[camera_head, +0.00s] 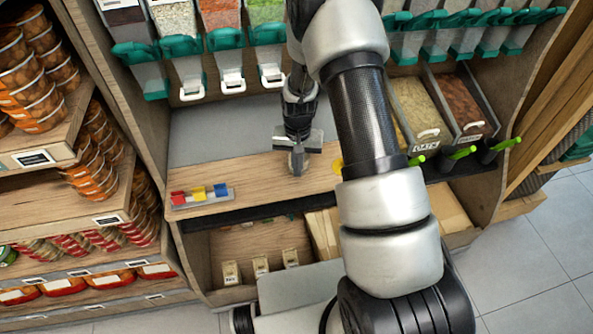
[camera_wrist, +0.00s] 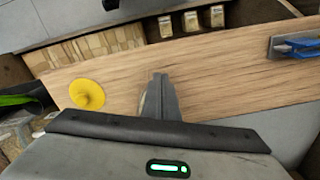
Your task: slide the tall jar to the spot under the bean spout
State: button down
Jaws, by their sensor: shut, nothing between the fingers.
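My gripper (camera_head: 298,168) points down over the wooden counter (camera_head: 245,180), shut and empty. In the wrist view its closed fingers (camera_wrist: 160,92) stand over the same wood. A round yellow spot (camera_wrist: 87,94) lies on the counter left of the fingers. In the head view only part of the yellow spot (camera_head: 338,165) shows, right of my gripper beside my arm. Teal dispensers with white spouts (camera_head: 231,80) hang above the counter at the back. I cannot tell which one is the bean spout. I cannot make out a tall jar in either view; my arm hides part of the counter.
A small rack with red, yellow and blue pieces (camera_head: 201,196) sits on the counter's left. Open bins (camera_head: 462,105) stand at the right, with green-handled items (camera_head: 462,153) before them. Small packs (camera_head: 260,265) stand on the shelf below. Stocked shelves (camera_head: 75,205) border the left.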

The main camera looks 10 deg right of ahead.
jog(key=shift+w+d, duration=0.15)
jog(key=shift+w, duration=0.25)
jog(key=w, duration=0.2)
jog(key=w+d+b, duration=0.1)
jog(key=w, duration=0.1)
jog(key=shift+d, duration=0.2)
jog(key=shift+s, duration=0.1)
jog(key=shift+s, duration=0.15)
